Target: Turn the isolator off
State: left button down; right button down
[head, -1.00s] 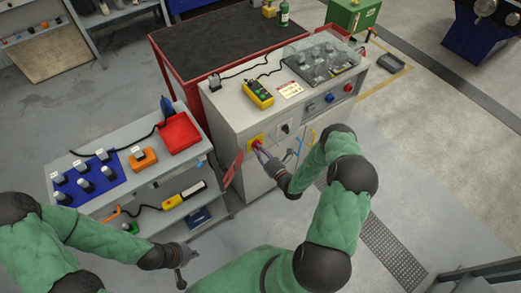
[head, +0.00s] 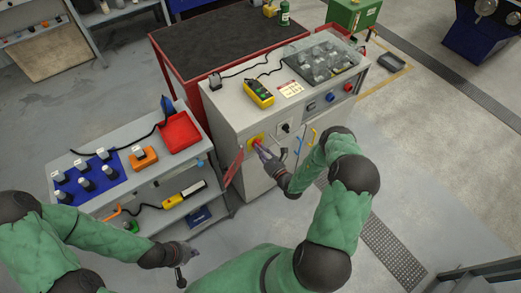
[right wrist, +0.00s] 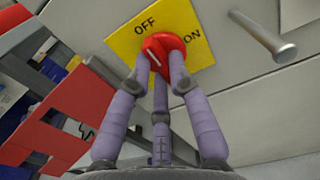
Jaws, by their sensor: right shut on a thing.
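The isolator is a red knob (right wrist: 165,48) on a yellow plate (right wrist: 125,42) marked OFF and ON, set in the front of the grey cabinet. In the head view, part of the yellow plate (head: 250,143) shows beside my right gripper (head: 261,148). My right gripper (right wrist: 162,75) is shut on the red knob, with its fingers around the sides. A white line on the knob slants up and left, toward the OFF side; its exact setting is partly hidden by the fingers. My left gripper (head: 183,272) hangs low, away from the cabinet; its fingers are too small to read.
A metal peg-like handle (right wrist: 265,38) juts out near the plate. The cabinet (head: 232,118) carries a yellow meter (head: 258,94) and a clear cover (head: 325,60). A trolley (head: 100,208) with a red tray (head: 180,132) stands at left. Floor in front is open.

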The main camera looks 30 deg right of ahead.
dwell(0.3)
jog(key=c, duration=1.1)
grip_release()
jog(key=shift+c, duration=0.2)
jog(key=s+d, duration=0.1)
jog(key=s, duration=1.1)
